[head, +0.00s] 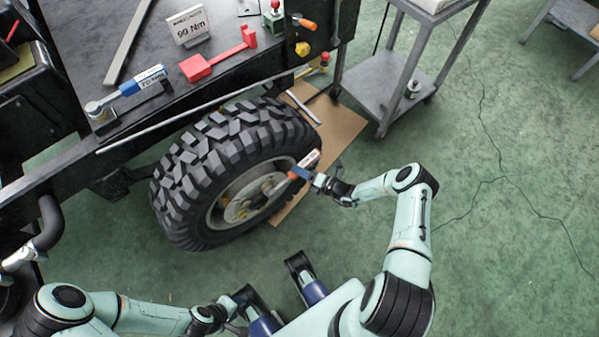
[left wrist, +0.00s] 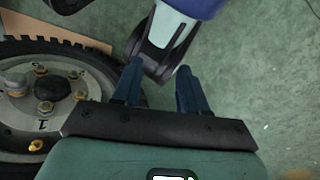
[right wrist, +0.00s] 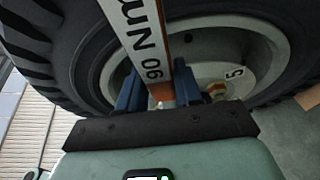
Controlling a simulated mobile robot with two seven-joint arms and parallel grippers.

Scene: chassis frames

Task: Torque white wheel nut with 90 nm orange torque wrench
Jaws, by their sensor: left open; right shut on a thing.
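The orange torque wrench (head: 309,159), with a white "90 Nm" label, is in my right gripper (head: 301,173) at the wheel's right side. The label fills the middle of the right wrist view (right wrist: 135,35), between the closed blue fingers. The wheel (head: 235,150) has a pale hub (head: 240,200) with yellow nuts, such as one in the left wrist view (left wrist: 46,107). A pale grey nut-like piece (left wrist: 16,82) shows at the hub's left there. I cannot tell whether it is the white nut, or where the wrench head sits. My left gripper (left wrist: 156,80) is open and empty beside the wheel.
A grey cart (head: 385,80) stands behind right. Cardboard (head: 335,120) lies by the wheel. Green floor at right is clear.

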